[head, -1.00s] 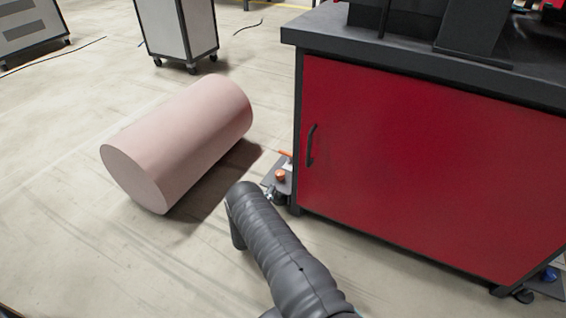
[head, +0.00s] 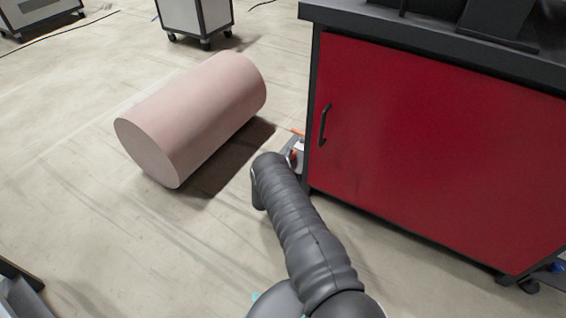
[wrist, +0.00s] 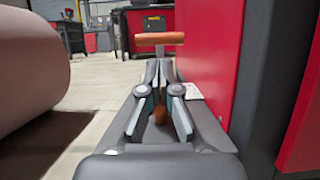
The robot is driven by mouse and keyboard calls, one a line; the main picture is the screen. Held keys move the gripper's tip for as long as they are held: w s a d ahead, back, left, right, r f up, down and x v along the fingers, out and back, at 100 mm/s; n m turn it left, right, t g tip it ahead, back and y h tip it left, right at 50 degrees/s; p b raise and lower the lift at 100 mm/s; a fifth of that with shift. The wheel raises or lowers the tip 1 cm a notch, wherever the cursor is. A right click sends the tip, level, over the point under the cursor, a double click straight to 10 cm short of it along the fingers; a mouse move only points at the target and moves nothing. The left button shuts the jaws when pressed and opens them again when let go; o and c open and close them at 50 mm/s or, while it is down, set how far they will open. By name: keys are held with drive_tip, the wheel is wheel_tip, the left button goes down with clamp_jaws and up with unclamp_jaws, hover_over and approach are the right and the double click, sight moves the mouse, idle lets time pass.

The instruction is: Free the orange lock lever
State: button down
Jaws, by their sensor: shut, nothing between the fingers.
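The orange lever (wrist: 158,39) shows in the wrist view as a short crosswise bar just past my fingertips. I cannot tell whether they touch it. My gripper (wrist: 158,70) is shut and empty, pointing along the red cabinet's side. A rounded orange part (wrist: 160,116) shows lower down between the finger linkages. My arm hides the gripper and most of the foot there.
The red cabinet (head: 430,150) stands close on the right, with a black handle (head: 324,125). A large pink cylinder (head: 190,120) lies on the floor to the left. Open floor lies between them. A wheeled cabinet (head: 195,18) stands at the back.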

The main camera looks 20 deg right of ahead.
drive_tip(key=x, duration=0.6)
drive_tip(key=shift+w+d+r, duration=0.1)
drive_tip(key=shift+w+d, duration=0.05)
drive_tip(key=shift+d, duration=0.1)
drive_tip(key=shift+a+r, duration=0.1)
